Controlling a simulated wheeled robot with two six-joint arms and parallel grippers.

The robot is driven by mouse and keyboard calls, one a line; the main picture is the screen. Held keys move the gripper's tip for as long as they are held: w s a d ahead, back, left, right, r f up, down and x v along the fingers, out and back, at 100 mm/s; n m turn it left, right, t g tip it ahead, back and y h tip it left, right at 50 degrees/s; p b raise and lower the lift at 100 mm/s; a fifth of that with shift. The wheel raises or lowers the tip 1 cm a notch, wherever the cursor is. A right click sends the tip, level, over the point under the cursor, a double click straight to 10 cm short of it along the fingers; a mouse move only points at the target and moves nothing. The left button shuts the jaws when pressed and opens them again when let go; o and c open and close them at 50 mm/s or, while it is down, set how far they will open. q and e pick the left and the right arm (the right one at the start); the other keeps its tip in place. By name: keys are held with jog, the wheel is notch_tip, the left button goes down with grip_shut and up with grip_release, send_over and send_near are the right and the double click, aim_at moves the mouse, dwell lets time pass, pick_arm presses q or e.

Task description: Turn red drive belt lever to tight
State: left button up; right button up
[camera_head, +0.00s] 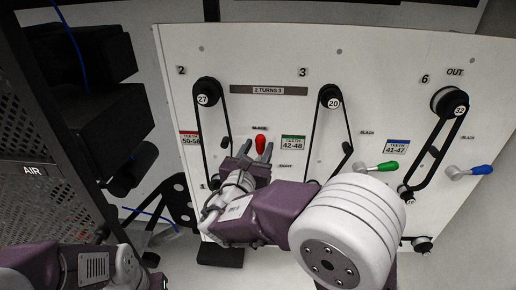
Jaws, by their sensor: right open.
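The red lever (260,144) is on the white panel (240,50), right of the left belt (227,120). Its red knob shows just above my right gripper's fingers. My right gripper (254,151) is open, its two fingertips pointing up at the panel close below and around the knob in the picture; I cannot tell if they touch it. The lever's base is hidden behind the gripper. My left arm shows at the lower left, but its gripper fingers cannot be made out.
A green lever (388,166) and a blue lever (481,170) sit farther right beside their belts. A dark perforated cabinet (40,130) with black boxes stands at the left. My right forearm covers the panel's lower middle.

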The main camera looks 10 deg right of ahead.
grip_shut()
dwell(1.4)
